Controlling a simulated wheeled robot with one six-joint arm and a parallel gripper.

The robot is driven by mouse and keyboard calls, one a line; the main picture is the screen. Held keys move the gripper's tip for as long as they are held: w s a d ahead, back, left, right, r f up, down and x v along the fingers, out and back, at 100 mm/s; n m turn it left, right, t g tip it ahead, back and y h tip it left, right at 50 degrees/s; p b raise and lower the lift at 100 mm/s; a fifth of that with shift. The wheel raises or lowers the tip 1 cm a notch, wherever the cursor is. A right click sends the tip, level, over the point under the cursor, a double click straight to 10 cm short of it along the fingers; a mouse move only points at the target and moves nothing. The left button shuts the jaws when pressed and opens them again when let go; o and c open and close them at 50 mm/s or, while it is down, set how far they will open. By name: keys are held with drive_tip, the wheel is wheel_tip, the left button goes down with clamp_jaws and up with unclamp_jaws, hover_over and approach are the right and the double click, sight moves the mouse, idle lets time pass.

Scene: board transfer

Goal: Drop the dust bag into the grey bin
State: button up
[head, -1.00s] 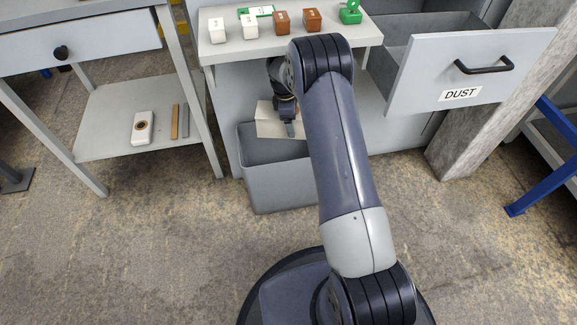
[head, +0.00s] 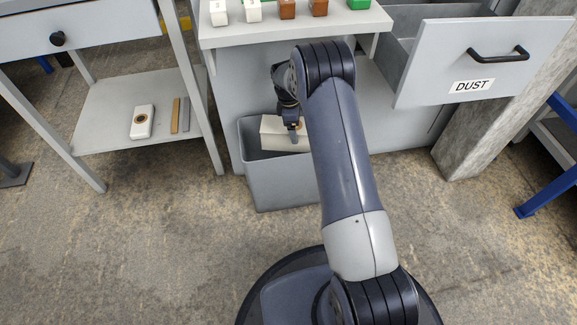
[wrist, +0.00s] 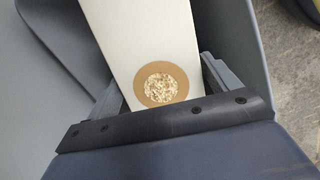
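The dust bag (head: 272,131) is a cream-white block at the mouth of the grey bin (head: 282,185). In the wrist view the bag (wrist: 140,35) shows a brown ring around a speckled, dusty opening. My gripper (head: 292,128) is over the bin. In the wrist view its fingers (wrist: 160,80) lie against both sides of the bag, shut on it. The bag's lower part is hidden behind the bin's front wall, so I cannot tell how deep it reaches. My arm hides the bin's right side.
The open DUST drawer (head: 480,65) juts out at right. A ledge (head: 350,22) with several small blocks overhangs behind the bin. The floor in front is clear.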

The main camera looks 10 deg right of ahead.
drive_tip(key=o, duration=0.3)
